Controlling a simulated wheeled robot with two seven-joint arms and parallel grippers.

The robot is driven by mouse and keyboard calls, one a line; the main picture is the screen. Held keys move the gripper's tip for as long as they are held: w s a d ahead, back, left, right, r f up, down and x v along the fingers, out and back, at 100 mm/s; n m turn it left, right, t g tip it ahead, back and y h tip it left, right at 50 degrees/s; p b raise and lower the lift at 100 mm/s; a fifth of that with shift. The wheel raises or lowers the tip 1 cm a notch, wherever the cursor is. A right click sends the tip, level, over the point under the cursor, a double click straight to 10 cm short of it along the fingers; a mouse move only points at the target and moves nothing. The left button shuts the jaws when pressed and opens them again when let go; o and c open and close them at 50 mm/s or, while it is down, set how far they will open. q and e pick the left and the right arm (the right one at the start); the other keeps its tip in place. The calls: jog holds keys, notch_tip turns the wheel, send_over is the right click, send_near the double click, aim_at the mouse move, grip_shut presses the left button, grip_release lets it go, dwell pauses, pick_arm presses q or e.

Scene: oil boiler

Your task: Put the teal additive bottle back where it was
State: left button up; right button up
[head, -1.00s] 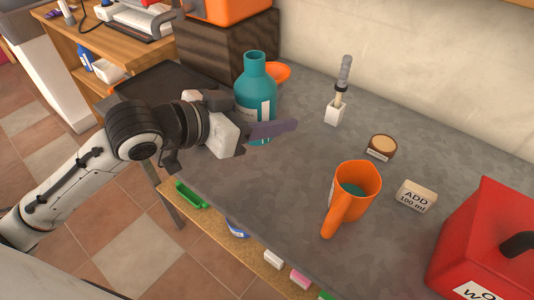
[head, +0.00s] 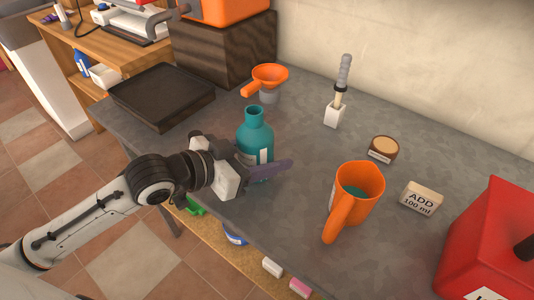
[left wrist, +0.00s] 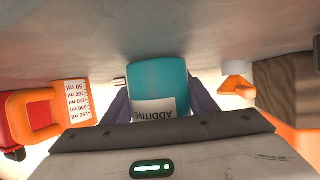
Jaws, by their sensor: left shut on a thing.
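The teal additive bottle (head: 256,138) is upright over the grey table, with its neck open at the top. My left gripper (head: 262,170) is shut on the bottle's body, with one purple finger reaching past its front. In the left wrist view the bottle (left wrist: 158,85) sits between both fingers, and its "ADDITIVE" label shows upside down. I cannot tell whether its base touches the table. My right gripper does not show.
An orange jug (head: 355,195) with teal liquid stands to the right. Behind it are a round tan-topped pot (head: 383,148) and an "ADD 100 ml" block (head: 421,197). A red can (head: 490,240) is at far right. An orange funnel (head: 268,76) and black tray (head: 162,97) lie behind.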

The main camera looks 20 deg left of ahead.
aim_at(241, 161)
pick_arm(q)
jog(key=shift+f, duration=0.1)
jog(key=o, duration=1.3)
jog(key=shift+r, duration=0.2)
jog(key=p+v, duration=0.1)
jog(key=v, duration=0.9)
jog(key=shift+s+a, duration=0.15)
jog(key=shift+v, duration=0.8)
jog(key=shift+r, duration=0.1)
